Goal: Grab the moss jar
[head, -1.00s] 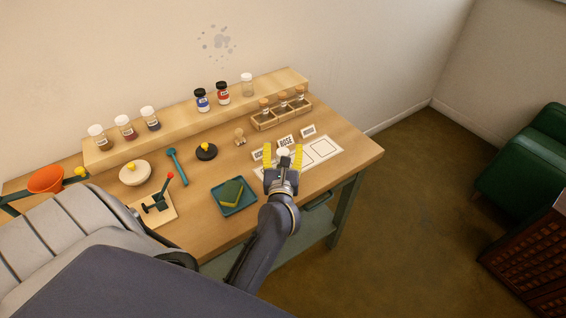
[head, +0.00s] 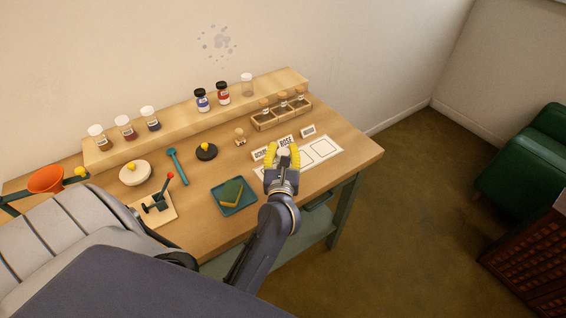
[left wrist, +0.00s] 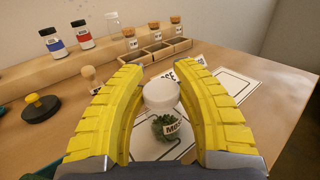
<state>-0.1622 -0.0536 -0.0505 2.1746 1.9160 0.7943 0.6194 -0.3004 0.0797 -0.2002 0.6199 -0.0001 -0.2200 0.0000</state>
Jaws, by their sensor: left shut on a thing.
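The moss jar (left wrist: 165,122) is a clear jar with a white lid, green contents and a label whose visible letters begin "MOS". It stands upright on the white printed sheet and sits between the yellow fingers in the left wrist view. In the head view only its white lid (head: 284,153) shows well; the gripper hides the rest. My left gripper (head: 283,157) is shut on the jar, with its fingers curved in around it. It also fills the left wrist view (left wrist: 163,95). My right gripper is not in view.
Name cards, one reading "ROSE" (head: 286,141), stand just behind the jar. A wooden rack (head: 281,112) with corked vials and a shelf (head: 180,125) with jars are behind. A teal tray (head: 233,209) with a sponge lies to the left.

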